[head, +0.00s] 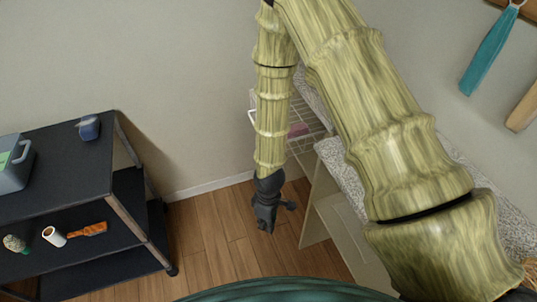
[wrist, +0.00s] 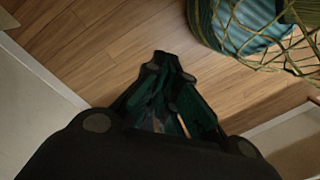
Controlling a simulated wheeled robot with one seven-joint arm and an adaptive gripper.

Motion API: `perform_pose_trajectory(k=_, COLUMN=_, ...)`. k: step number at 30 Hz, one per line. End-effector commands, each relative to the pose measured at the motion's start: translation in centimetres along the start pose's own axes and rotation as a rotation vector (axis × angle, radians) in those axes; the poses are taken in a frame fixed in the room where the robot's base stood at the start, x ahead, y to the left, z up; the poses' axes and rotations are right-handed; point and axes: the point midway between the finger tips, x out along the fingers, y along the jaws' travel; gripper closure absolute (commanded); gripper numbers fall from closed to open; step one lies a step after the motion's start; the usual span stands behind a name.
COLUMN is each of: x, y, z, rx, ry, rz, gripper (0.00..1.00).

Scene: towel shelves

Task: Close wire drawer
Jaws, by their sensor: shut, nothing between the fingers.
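The white wire drawer (head: 309,143) is in the middle of the head view, beside the pale shelf unit. It sticks out to the left past the unit's front, so it looks pulled out. My arm crosses in front and hides part of it. A white handle (head: 252,118) shows at its left end. A pinkish item (head: 298,130) lies inside. My gripper (head: 264,229) hangs below the drawer over the floor, pointing down, apart from it. It is shut and empty. In the wrist view its dark fingers (wrist: 162,62) come together above the wood floor; the drawer is not in that view.
The pale shelf unit (head: 325,225) with a speckled top stands right of the gripper. A black shelf rack (head: 60,165) with several small items stands at left. Wood floor (head: 215,240) lies clear between them.

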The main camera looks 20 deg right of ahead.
Motion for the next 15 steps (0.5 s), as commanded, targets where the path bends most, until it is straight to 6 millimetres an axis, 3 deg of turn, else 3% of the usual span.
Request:
perform_pose_trajectory(k=1, x=-1.3, y=1.6, z=-2.3, rx=-0.092, ry=-0.014, rz=0.022, gripper=1.0)
perform_pose_trajectory(k=6, x=-7.5, y=6.1, z=-7.7, rx=-0.394, ry=-0.123, rz=0.104, gripper=1.0)
perform_pose_trajectory(k=12, x=-15.7, y=10.4, z=-12.1, rx=-0.645, ry=-0.278, rz=0.216, gripper=1.0)
perform_pose_trajectory(k=15, x=-18.8, y=11.7, z=-13.3, rx=-0.712, ry=-0.338, rz=0.256, gripper=1.0)
